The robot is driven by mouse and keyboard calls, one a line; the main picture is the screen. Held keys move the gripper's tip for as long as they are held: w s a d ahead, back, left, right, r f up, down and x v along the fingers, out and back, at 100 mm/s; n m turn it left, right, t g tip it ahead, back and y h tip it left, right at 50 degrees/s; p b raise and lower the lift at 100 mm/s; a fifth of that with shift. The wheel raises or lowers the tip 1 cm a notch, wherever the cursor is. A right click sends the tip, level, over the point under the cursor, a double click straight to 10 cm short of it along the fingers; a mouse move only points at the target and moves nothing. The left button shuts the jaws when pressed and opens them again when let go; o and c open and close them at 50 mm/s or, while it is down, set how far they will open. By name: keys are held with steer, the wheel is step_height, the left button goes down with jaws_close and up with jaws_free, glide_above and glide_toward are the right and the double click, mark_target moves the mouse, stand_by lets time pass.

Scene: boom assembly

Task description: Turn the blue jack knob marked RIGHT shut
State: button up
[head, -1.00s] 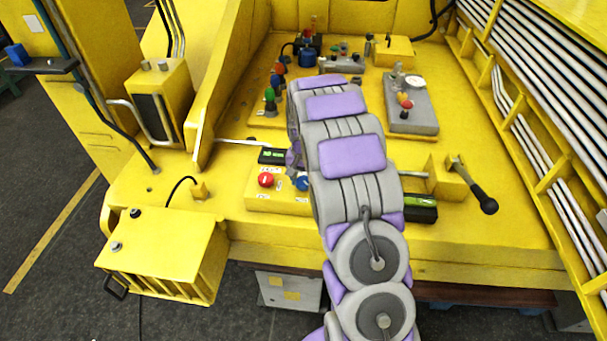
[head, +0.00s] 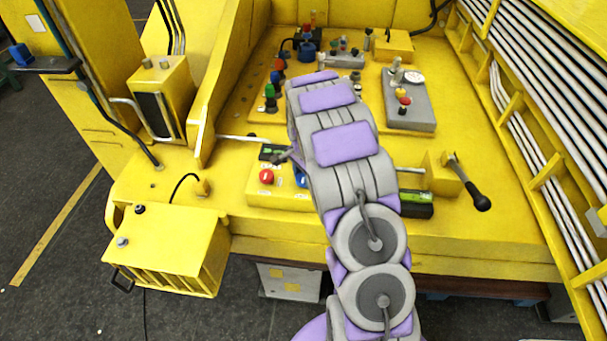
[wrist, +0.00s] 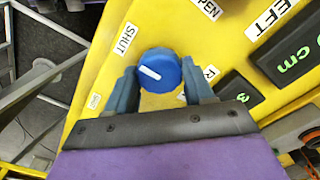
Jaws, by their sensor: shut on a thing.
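The blue jack knob (wrist: 161,69) is round with a white pointer mark. It sits between the two blue-grey fingers of my gripper (wrist: 160,80) in the wrist view, and the fingers are shut on it. Its white mark lies on the left part of its face, slanting toward the upper left. The SHUT label (wrist: 125,40) is at the knob's upper left. A label beginning with R is partly hidden by the right finger. In the head view the blue knob (head: 301,178) shows only partly beside my arm.
A dark display reading cm (wrist: 296,55) and the LEFT label (wrist: 272,18) are at the right in the wrist view. A black-handled lever (head: 470,185) stands right of my arm.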

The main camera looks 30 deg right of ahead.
mark_target(303, 177)
stand_by(0.5)
steer(key=o, duration=1)
steer(key=shift+w, duration=0.1)
steer(key=shift+o, duration=0.2)
step_height(303, 177, up, 17)
steer(key=p, duration=0.1)
steer(key=shift+r, duration=0.15)
